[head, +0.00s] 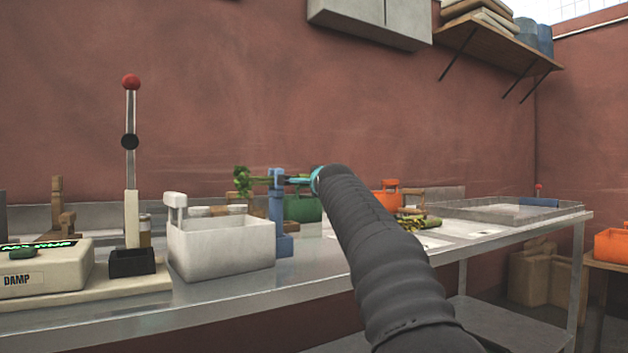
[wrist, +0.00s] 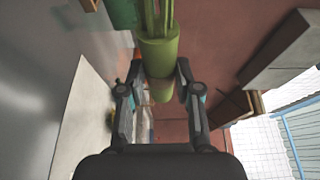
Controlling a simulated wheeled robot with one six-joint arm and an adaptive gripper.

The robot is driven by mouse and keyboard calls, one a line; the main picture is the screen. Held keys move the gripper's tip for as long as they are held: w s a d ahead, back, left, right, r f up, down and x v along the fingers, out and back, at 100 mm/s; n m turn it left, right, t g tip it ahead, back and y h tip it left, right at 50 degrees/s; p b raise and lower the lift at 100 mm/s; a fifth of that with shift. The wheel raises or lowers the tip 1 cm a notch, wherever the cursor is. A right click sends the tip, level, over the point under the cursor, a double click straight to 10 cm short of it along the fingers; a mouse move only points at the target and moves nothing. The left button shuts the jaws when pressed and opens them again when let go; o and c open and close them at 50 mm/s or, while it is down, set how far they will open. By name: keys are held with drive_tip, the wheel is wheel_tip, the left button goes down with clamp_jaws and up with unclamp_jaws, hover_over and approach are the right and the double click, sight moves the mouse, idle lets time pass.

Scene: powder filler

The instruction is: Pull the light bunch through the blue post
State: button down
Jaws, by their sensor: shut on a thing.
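The blue post (head: 276,208) stands on the metal bench, right of the white bin. The light bunch shows its leafy green head (head: 242,181) left of the post's top, and its stems lie level across the post. My gripper (head: 306,181) is just right of the post at the same height. In the wrist view the light green bunch (wrist: 158,52) lies between my gripper's fingers (wrist: 158,78), which are shut on it. The contact inside the post's top is too small to make out.
A white bin (head: 222,245) stands left of the post, then a lever with a red knob (head: 131,130) and a box marked DAMP (head: 45,270). A green container (head: 303,208) is behind. Another bunch (head: 418,222) and a shallow tray (head: 505,212) lie right.

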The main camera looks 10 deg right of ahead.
drive_tip(key=shift+d, duration=0.1)
drive_tip(key=shift+w+d+p, duration=0.25)
drive_tip(key=shift+d+p, duration=0.05)
drive_tip(key=shift+d, duration=0.35)
drive_tip(key=shift+w+d+p, duration=0.2)
drive_tip(key=shift+d+p, duration=0.1)
drive_tip(key=shift+d, duration=0.3)
drive_tip(key=shift+d, duration=0.1)
drive_tip(key=shift+w+d, duration=0.2)
drive_tip(key=shift+d, duration=0.4)
drive_tip(key=shift+w+d, duration=0.2)
drive_tip(key=shift+d, duration=0.4)
drive_tip(key=shift+d, duration=0.1)
drive_tip(key=shift+w+d+p, duration=0.15)
drive_tip(key=shift+w+d, duration=0.1)
drive_tip(key=shift+d, duration=0.4)
drive_tip(key=shift+w+d+p, duration=0.15)
drive_tip(key=shift+w+d, duration=0.05)
drive_tip(key=shift+d, duration=0.4)
drive_tip(key=shift+d, duration=0.15)
drive_tip(key=shift+w+d, duration=0.25)
drive_tip(key=shift+d, duration=0.4)
drive_tip(key=shift+w+d, duration=0.2)
drive_tip(key=shift+d, duration=0.4)
drive_tip(key=shift+d+p, duration=0.1)
drive_tip(key=shift+p, duration=0.2)
